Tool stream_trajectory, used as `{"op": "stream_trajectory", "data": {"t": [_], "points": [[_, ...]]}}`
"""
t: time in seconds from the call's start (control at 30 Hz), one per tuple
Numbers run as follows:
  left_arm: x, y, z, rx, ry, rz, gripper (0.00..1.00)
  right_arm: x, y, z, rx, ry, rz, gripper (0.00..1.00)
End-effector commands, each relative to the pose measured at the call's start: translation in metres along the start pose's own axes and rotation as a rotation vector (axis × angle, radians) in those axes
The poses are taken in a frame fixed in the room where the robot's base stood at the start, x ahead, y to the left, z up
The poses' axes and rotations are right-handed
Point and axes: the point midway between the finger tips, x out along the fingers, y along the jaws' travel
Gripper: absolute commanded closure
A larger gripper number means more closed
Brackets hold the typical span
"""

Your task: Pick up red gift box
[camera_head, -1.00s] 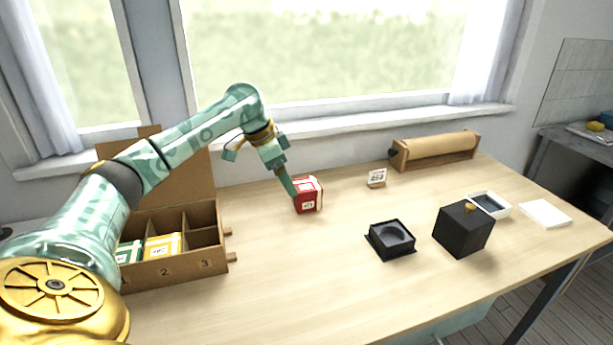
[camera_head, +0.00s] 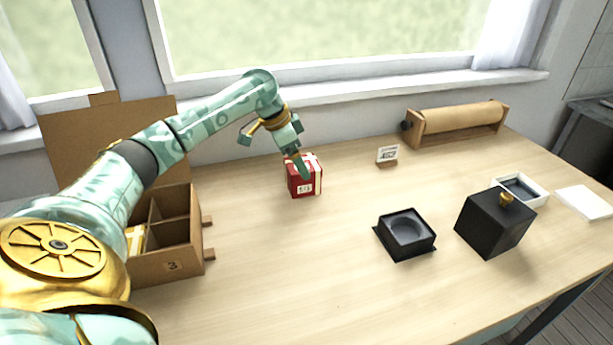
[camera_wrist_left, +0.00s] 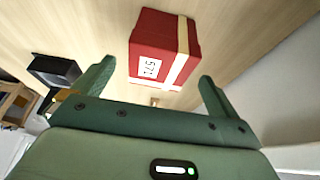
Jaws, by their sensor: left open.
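The red gift box (camera_head: 304,180) stands on the wooden table with a pale ribbon and a white label on its front. My left gripper (camera_head: 300,163) is at the box's upper back side in the head view and covers a little of it. In the left wrist view the red gift box (camera_wrist_left: 160,50) lies ahead of and between the two spread green fingers (camera_wrist_left: 158,80). The fingers are open and there is no grip on the box. My right gripper is not in view.
A cardboard divided box (camera_head: 170,265) with a raised lid stands at the left. A black holder (camera_head: 405,248), a black box with gold knob (camera_head: 490,228), a white tray (camera_head: 541,200), a small card (camera_head: 388,155) and a paper roll (camera_head: 458,118) lie to the right. The table's middle front is clear.

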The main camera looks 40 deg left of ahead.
Motion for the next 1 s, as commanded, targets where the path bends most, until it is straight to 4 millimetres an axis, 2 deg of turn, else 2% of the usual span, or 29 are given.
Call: {"op": "stream_trajectory", "data": {"t": [0.17, 0.43, 0.7, 0.9, 1.0], "points": [[0.011, -0.001, -0.001, 0.0, 0.001, 0.0, 0.02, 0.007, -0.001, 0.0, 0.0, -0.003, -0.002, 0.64], [0.056, -0.001, -0.001, 0.0, -0.004, 0.002, 0.02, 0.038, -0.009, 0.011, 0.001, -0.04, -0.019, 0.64], [0.054, -0.001, -0.004, 0.001, 0.002, -0.003, 0.02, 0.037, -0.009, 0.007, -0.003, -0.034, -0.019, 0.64], [0.054, -0.001, -0.003, 0.001, 0.001, -0.003, 0.57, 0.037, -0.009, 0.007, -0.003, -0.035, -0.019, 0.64], [0.054, -0.002, -0.004, 0.001, 0.002, -0.003, 0.58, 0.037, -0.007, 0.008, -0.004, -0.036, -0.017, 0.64]]}}
